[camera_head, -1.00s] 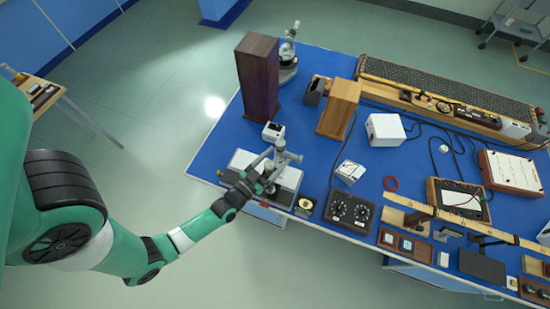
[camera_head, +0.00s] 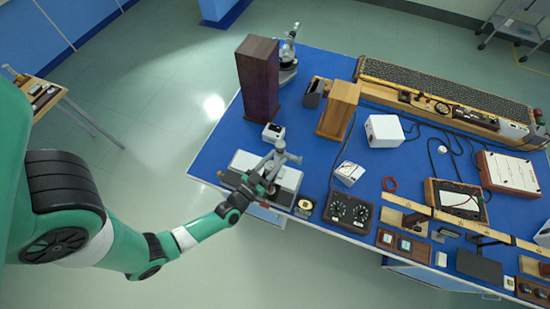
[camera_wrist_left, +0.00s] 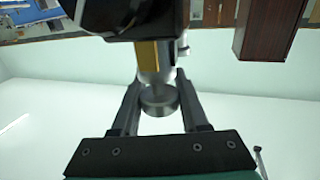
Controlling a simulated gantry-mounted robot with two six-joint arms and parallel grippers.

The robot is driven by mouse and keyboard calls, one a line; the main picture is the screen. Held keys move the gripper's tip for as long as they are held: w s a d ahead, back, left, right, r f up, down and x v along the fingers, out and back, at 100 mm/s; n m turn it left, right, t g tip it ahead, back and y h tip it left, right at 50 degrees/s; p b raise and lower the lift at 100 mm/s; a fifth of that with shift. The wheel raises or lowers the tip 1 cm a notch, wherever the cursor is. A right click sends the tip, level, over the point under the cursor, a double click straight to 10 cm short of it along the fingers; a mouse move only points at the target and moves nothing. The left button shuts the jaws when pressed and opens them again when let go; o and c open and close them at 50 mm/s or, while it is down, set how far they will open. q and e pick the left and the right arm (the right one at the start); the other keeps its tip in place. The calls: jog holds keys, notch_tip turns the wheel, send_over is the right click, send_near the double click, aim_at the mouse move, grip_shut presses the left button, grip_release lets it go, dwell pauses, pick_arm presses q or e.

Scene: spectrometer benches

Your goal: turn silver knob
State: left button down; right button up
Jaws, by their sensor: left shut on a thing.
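My left gripper (camera_head: 254,187) is at the grey spectrometer (camera_head: 286,178) on the near left corner of the blue bench. In the left wrist view a round silver knob (camera_wrist_left: 159,99) sits between the two fingers of my left gripper (camera_wrist_left: 159,108), which is shut on it. A shiny metal cylinder rises behind the knob. In the head view my gripper hides the knob. My right gripper is not in view.
A dark wooden block (camera_head: 258,80) and a lighter wooden block (camera_head: 338,108) stand behind the spectrometer. A black dial box (camera_head: 349,213) lies to its right. A small white device (camera_head: 273,133) is close behind. Open floor is on the left.

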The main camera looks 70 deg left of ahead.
pick_arm(q)
jog(key=shift+r+n+g+y+p, duration=0.25)
jog(key=shift+n+g+y+p, duration=0.5)
jog(key=shift+y+p, duration=0.4)
jog(key=shift+s+a+n+g+y+p, duration=0.1)
jog(key=shift+a+n+g+y+p, duration=0.05)
jog(key=shift+n+g+y+p, duration=0.45)
jog(key=shift+s+a+f+n+g+y, duration=0.1)
jog(key=shift+s+a+n+g+y, duration=0.1)
jog(key=shift+n+g+y, duration=0.6)
jog(key=shift+s+a+f+n+g+y, duration=0.15)
jog(key=shift+n+g+y, duration=0.4)
jog(key=shift+g, duration=0.4)
jog(key=shift+c, duration=2.2)
grip_release()
jog(key=v, duration=1.1)
jog(key=shift+s+d+b, duration=0.2)
jog(key=shift+d+b, duration=0.1)
jog(key=shift+b, duration=0.05)
